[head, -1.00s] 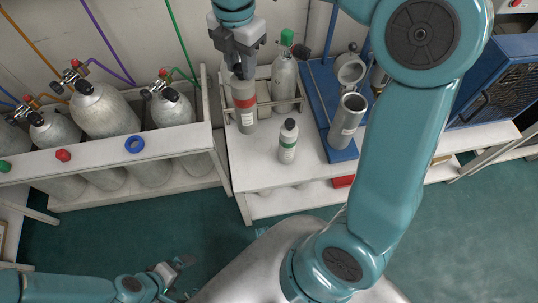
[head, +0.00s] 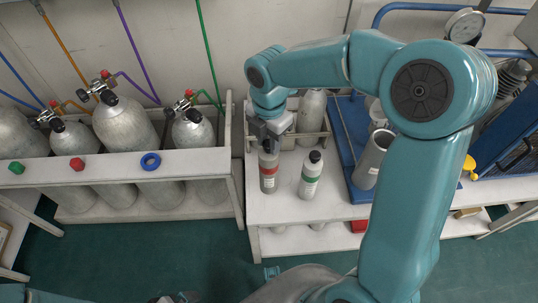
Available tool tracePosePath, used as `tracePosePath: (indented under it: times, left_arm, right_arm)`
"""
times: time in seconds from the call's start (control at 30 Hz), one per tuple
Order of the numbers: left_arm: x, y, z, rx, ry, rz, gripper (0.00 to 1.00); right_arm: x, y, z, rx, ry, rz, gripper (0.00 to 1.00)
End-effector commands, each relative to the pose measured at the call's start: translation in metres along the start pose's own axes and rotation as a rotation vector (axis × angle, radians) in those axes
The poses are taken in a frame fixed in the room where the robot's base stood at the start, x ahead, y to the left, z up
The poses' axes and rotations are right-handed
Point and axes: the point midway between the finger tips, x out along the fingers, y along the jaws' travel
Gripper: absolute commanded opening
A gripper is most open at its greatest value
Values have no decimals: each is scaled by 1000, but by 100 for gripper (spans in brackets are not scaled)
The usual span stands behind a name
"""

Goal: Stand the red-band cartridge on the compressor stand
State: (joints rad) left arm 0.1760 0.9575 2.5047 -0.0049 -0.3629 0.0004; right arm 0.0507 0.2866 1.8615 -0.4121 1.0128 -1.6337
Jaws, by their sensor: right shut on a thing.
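The red-band cartridge (head: 269,171) is a grey cylinder with a red band, upright at the front left of the white bench (head: 290,208). My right gripper (head: 268,140) comes down from above and is shut on its top. I cannot tell whether its base touches the bench. A blue base (head: 350,118) on the right of the bench carries a grey open-topped cylinder (head: 371,160); I cannot tell for certain that this is the compressor stand. My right arm hides part of that side. My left gripper (head: 178,298) barely shows at the bottom edge.
A green-band cartridge (head: 311,176) with a black cap stands just right of the held one. Behind is a rack (head: 304,142) with a grey bottle (head: 311,112). A white cylinder rack (head: 110,168) stands left, across a narrow gap.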

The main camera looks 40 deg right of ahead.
Motion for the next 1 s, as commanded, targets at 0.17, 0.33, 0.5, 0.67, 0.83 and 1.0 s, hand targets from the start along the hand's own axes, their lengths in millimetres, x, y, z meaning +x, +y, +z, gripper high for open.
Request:
tracePosePath:
  times: [0.17,0.33,0.5,0.67,0.83,1.0]
  left_arm:
    - [9,-3,0,0,0,0,100]
    - [12,-4,0,0,0,0,100]
    - [12,-4,0,0,0,0,100]
    - [13,-5,0,0,0,0,100]
    - [13,-5,0,0,0,0,100]
    - [13,-5,0,0,0,0,100]
  right_arm:
    - [35,0,-1,0,2,-4,0]
    - [54,0,0,0,1,-1,0]
    - [55,0,0,1,0,1,0]
    - [56,0,0,0,0,0,0]
    - [58,0,0,0,1,0,58]
    - [58,0,0,0,1,-1,58]
